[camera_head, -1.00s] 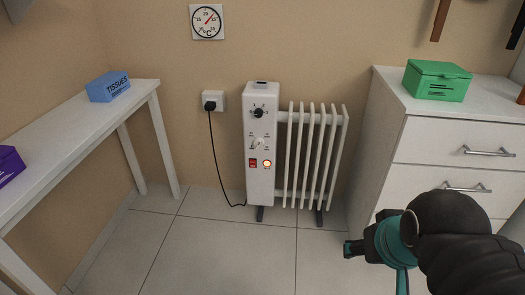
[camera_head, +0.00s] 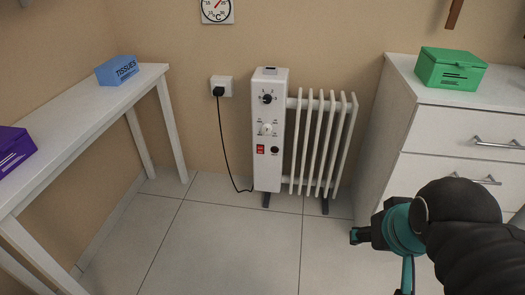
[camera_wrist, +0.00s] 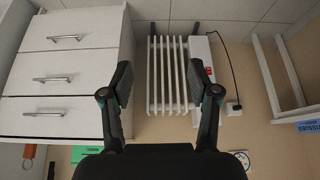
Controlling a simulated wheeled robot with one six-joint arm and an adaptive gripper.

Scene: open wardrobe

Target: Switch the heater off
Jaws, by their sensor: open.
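The white oil heater (camera_head: 318,150) stands on the floor against the back wall. Its front panel (camera_head: 269,175) carries an upper black knob (camera_head: 267,99), a lower white dial (camera_head: 267,129), a red switch (camera_head: 260,149) and a round indicator lamp (camera_head: 275,150), which is dark. My gripper (camera_head: 361,236) is right of the heater and nearer to me, apart from it. In the wrist view my gripper (camera_wrist: 159,72) is open and empty, with the heater (camera_wrist: 168,75) upside down beyond the fingers. The red switch (camera_wrist: 208,70) shows beside one finger there.
The black plug (camera_head: 219,91) sits in the wall socket, with its cord hanging to the floor. A white table (camera_head: 85,107) with a tissue box (camera_head: 118,70) stands left. A white drawer cabinet (camera_head: 455,130) with a green box (camera_head: 450,70) stands right. The floor before the heater is clear.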

